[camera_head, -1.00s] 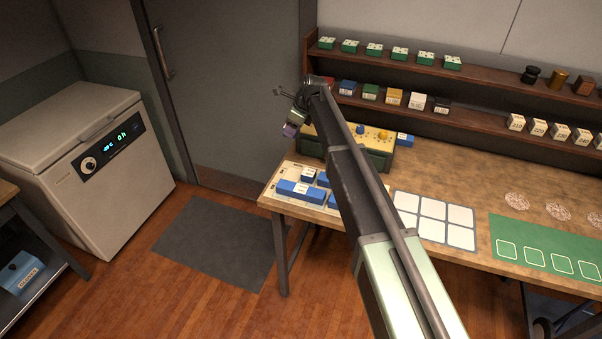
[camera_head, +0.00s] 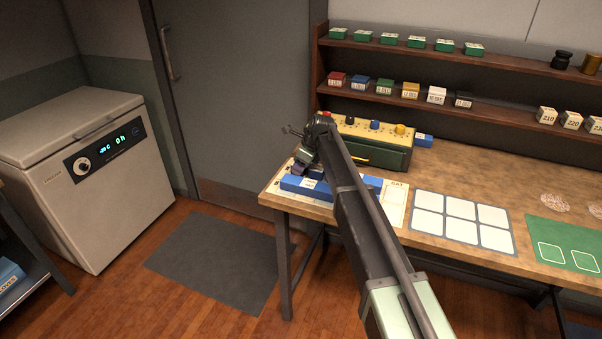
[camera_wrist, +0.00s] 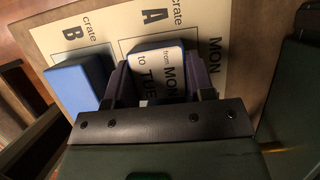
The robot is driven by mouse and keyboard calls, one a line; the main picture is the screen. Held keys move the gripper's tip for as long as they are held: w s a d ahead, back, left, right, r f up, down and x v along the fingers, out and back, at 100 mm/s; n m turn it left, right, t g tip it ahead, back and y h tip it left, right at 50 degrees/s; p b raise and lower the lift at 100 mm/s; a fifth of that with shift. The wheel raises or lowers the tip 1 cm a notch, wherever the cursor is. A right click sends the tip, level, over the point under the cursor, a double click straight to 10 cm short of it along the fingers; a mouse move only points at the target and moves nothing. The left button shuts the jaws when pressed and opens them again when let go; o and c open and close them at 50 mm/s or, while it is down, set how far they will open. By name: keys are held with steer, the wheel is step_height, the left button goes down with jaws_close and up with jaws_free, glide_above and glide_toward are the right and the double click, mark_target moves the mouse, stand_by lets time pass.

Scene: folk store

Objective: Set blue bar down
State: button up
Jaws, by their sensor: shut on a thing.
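My gripper (camera_wrist: 160,88) is shut on a blue bar (camera_wrist: 152,45) with a white label reading "from MON to TUE". The bar sits between the two purple fingers, over the "crate A" part of a cream printed sheet (camera_wrist: 105,22) near its MON mark. I cannot tell whether the bar touches the sheet. Another blue bar (camera_wrist: 80,85) lies to the left, over the "crate B" part. In the head view my gripper (camera_head: 304,168) is low over the sheet (camera_head: 397,198) at the table's left end, beside a long blue bar (camera_head: 304,188). The arm partly hides the sheet.
A green box with a yellow knobbed top (camera_head: 372,142) stands just behind the sheet. A mat with white cards (camera_head: 462,222) lies to the right. Shelves (camera_head: 420,105) with small boxes rise behind.

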steer(key=shift+f, duration=0.1)
steer(key=o, duration=1)
steer(key=shift+c, duration=0.2)
steer(key=a+p+v, duration=0.1)
steer(key=p+v, duration=1)
steer(key=v, duration=0.1)
steer(key=s+d+n+h, duration=0.1)
steer(key=s+d+n, duration=0.6)
steer(key=s, duration=0.6)
steer(key=s+d+n+g+h, duration=0.1)
steer(key=s+d+n+h, duration=0.1)
steer(key=s+d+n, duration=0.5)
steer(key=s+d+n+h, duration=0.1)
steer(key=s+d+n, duration=0.6)
steer(key=s, duration=1.1)
steer(key=shift+s+f, duration=0.35)
steer(key=shift+s, duration=0.05)
steer(key=shift+d, duration=0.1)
